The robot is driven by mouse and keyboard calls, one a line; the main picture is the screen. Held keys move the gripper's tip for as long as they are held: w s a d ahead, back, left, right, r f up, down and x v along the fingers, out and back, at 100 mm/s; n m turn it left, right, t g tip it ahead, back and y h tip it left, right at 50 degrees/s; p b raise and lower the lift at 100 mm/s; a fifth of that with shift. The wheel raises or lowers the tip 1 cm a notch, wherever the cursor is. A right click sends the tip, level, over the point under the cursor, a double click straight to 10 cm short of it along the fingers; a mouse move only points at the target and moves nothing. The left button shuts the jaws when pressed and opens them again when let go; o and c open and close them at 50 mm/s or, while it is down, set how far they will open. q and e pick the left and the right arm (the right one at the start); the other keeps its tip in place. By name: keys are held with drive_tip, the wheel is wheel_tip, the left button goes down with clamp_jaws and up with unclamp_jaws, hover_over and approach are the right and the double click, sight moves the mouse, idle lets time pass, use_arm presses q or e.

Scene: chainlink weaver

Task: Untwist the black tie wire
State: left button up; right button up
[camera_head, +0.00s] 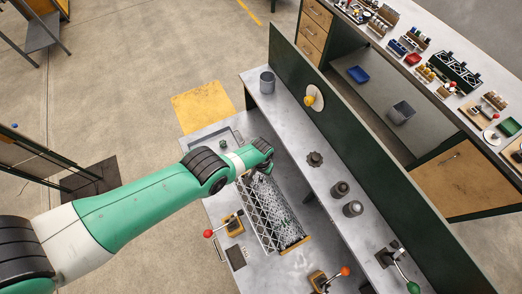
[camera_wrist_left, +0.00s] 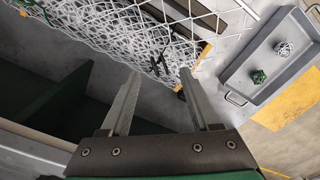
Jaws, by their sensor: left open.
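The chain-link mesh roll (camera_head: 268,210) lies on the grey bench in the head view, and it fills the top of the left wrist view (camera_wrist_left: 125,28). A thin black piece that looks like the tie wire (camera_wrist_left: 160,64) sits at the mesh's edge, just beyond the fingertips. It is too small to tell how it is twisted. My left gripper (camera_wrist_left: 160,76) is open, with nothing between its fingers. In the head view the left gripper (camera_head: 266,158) is over the mesh's far end, and hides part of it. My right gripper is not in view.
A grey tray (camera_wrist_left: 244,82) beside the mesh holds a green and a silver wire bundle. Red-knobbed (camera_head: 209,233) and orange-knobbed (camera_head: 345,271) lever clamps stand near the mesh. A raised shelf with a grey cup (camera_head: 267,82) and a dark green panel (camera_head: 345,125) run along the bench.

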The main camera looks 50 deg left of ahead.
sight(261, 180)
use_arm(q)
drive_tip(key=m, duration=0.9)
drive_tip(key=shift+m, duration=0.4)
drive_tip(key=m, duration=0.3)
drive_tip(key=shift+m, duration=0.4)
drive_tip(key=m, duration=0.3)
drive_tip(key=shift+m, duration=0.4)
drive_tip(key=m, duration=0.3)
drive_tip(key=shift+m, duration=0.3)
drive_tip(key=m, duration=0.3)
drive_tip(key=shift+m, duration=0.4)
drive_tip(key=m, duration=0.3)
drive_tip(key=shift+m, duration=0.4)
drive_tip(key=m, duration=0.3)
drive_tip(key=shift+m, duration=0.8)
wheel_tip(261, 180, down, 4)
drive_tip(key=b, duration=0.4)
drive_tip(key=shift+f, duration=0.1)
